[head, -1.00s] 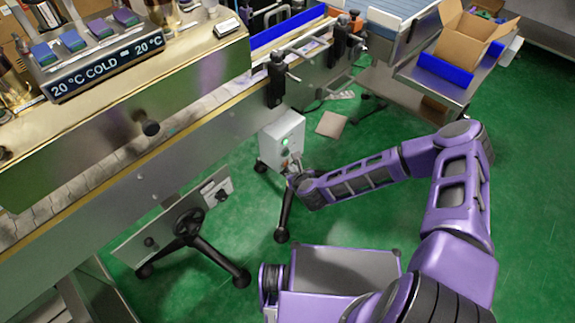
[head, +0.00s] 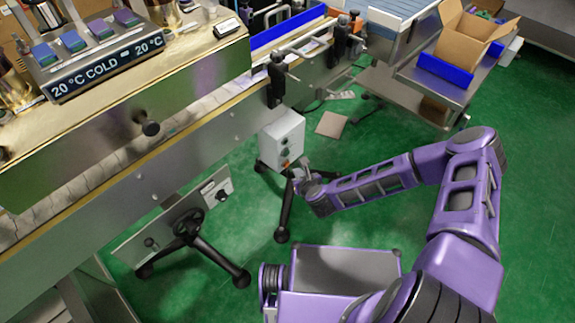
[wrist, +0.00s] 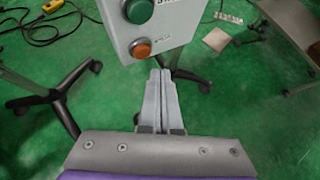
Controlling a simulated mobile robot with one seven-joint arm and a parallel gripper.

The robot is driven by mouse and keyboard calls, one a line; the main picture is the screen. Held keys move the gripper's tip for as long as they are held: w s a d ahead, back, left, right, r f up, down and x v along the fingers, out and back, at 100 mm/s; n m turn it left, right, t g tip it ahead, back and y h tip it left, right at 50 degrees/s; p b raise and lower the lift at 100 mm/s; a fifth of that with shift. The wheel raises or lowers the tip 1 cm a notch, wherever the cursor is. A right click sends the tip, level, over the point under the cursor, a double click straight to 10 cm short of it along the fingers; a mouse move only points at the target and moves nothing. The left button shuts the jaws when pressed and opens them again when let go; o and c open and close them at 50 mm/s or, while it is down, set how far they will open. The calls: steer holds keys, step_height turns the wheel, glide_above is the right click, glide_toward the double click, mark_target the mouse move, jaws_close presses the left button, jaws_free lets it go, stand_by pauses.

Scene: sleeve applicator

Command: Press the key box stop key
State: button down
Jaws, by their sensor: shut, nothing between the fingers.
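The key box (head: 283,139) is a light grey box on a stand beside the long machine. In the wrist view the key box (wrist: 175,22) is close, at the top. It carries a green key (wrist: 138,10) and, below that, an orange-red key (wrist: 141,48), which looks like the stop key. My gripper (wrist: 160,72) is shut and empty, its fingertips just below and right of the orange-red key in the picture. I cannot tell if they touch the box. In the head view my gripper (head: 303,166) is at the box's lower right, partly hidden by my wrist.
The long machine (head: 150,165) runs along the left. A handwheel (head: 188,223) on a black-legged stand is at lower left. A cart with a cardboard box (head: 468,38) stands at upper right. Green floor (head: 370,230) is open around my arm.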

steer(key=s+d, duration=0.2)
steer(key=d, duration=0.1)
steer(key=shift+s, duration=0.2)
stand_by(0.8)
